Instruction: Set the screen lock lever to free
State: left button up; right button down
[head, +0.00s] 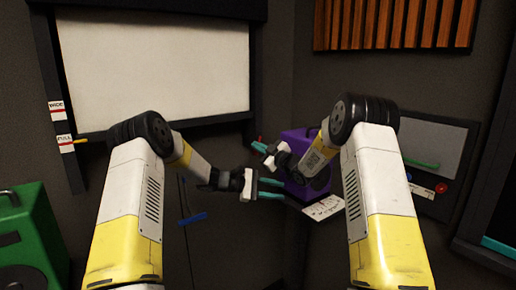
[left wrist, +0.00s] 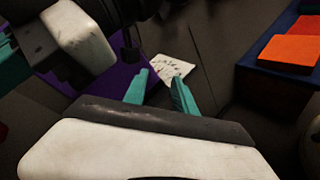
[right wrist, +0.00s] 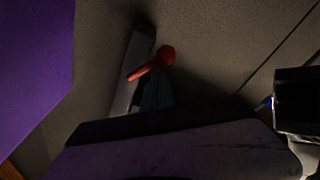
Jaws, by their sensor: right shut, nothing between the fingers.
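A red lever with a round red end (right wrist: 165,55) sits on a narrow grey plate (right wrist: 130,75) on the wall in the right wrist view. In the head view a small red part (head: 261,139) shows beside the lower right of the screen frame. I cannot read a marking for its setting. My right gripper (head: 259,147) is shut and empty, its teal fingertips right by the red lever; in the right wrist view the fingers (right wrist: 157,93) overlap its lower side, and contact cannot be told. My left gripper (head: 272,188) is open and empty, lower, in front of the purple box.
The white screen (head: 155,70) fills the upper left, with a yellow lever (head: 80,141) by labels on its left post. A purple box (head: 300,142) and a white card (head: 325,207) are close to both grippers. A blue handle (head: 192,218) hangs below.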

pick_arm(q)
jog(key=s+a+r+m+g+y, duration=0.15)
jog(key=s+r+m+y, duration=0.25)
jog(key=s+r, duration=0.5)
jog(key=s+a+r+m+t+y, duration=0.1)
jog(key=s+a+r+m+y, duration=0.1)
jog(key=s+a, duration=0.4)
jog(key=s+a+r+m+t+y, duration=0.2)
jog(key=s+a, duration=0.4)
jog(key=s, duration=0.7)
jog(key=s+a+r+m+t+y, duration=0.2)
jog(key=s+a, duration=0.4)
jog(key=s, duration=0.4)
jog(key=m+y, duration=0.1)
jog(key=y, duration=0.1)
jog(key=shift+a+m+y, duration=0.15)
jog(key=shift+m+y, duration=0.15)
jog(key=shift+m, duration=0.1)
pick_arm(e)
jog(key=shift+w+d+f+n, duration=0.1)
jog(key=shift+f+n, duration=0.05)
jog(key=shift+n, duration=0.4)
jog(key=shift+d+f+n, duration=0.1)
jog(key=shift+f+n, duration=0.05)
jog(key=shift+n, duration=0.4)
pick_arm(q)
jog(key=shift+r, duration=0.1)
